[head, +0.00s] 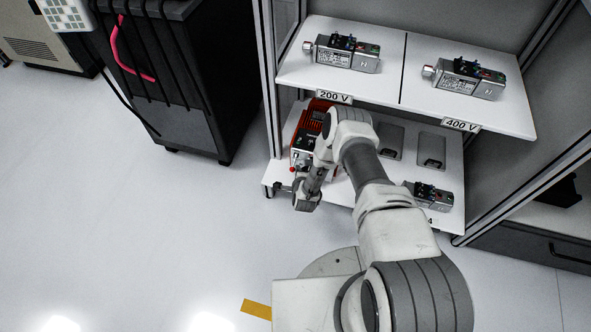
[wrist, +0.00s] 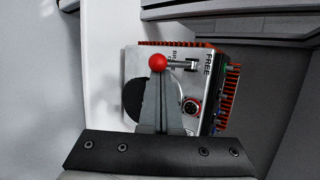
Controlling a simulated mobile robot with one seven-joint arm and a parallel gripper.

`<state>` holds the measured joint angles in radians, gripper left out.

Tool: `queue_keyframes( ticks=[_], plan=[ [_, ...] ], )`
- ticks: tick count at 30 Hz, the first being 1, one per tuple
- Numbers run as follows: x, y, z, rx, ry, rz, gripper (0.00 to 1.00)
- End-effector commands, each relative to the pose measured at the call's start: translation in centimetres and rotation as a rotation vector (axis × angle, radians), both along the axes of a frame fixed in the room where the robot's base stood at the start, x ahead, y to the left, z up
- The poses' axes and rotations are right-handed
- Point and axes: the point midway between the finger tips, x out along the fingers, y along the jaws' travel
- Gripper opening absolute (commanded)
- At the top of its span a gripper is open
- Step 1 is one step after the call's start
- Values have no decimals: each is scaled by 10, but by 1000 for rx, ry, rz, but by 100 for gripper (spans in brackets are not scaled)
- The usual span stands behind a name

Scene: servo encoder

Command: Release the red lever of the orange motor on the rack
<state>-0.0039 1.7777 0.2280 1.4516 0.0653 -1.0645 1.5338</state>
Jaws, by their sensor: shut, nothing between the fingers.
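The orange motor (head: 305,122) sits on the lower rack shelf at its left end, partly hidden by my arm in the head view. In the wrist view, its pale end plate (wrist: 140,62) carries a lever with a red ball knob (wrist: 157,62). The lever's metal shaft runs right from the knob toward the word FREE; another label beside it is partly covered. My gripper (wrist: 160,76) is shut and empty, its grey fingertips just at the red knob. I cannot tell whether they touch it. The fingertips cannot be made out in the head view.
The upper shelf (head: 388,85) holds two grey motors, above the 200 V and 400 V labels. Another small grey motor (head: 432,196) lies at the lower shelf's right front. A rack post (head: 268,80) stands left of the orange motor. The floor in front is open.

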Motion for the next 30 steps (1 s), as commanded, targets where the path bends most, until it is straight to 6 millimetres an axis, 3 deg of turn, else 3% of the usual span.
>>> queue_keyframes(
  ticks=[8,21,30],
  plan=[
    [-1,-1,15,40,97,0,0],
    [3,-2,33,148,398,3,0],
    [4,-1,38,168,454,4,0]
  ],
)
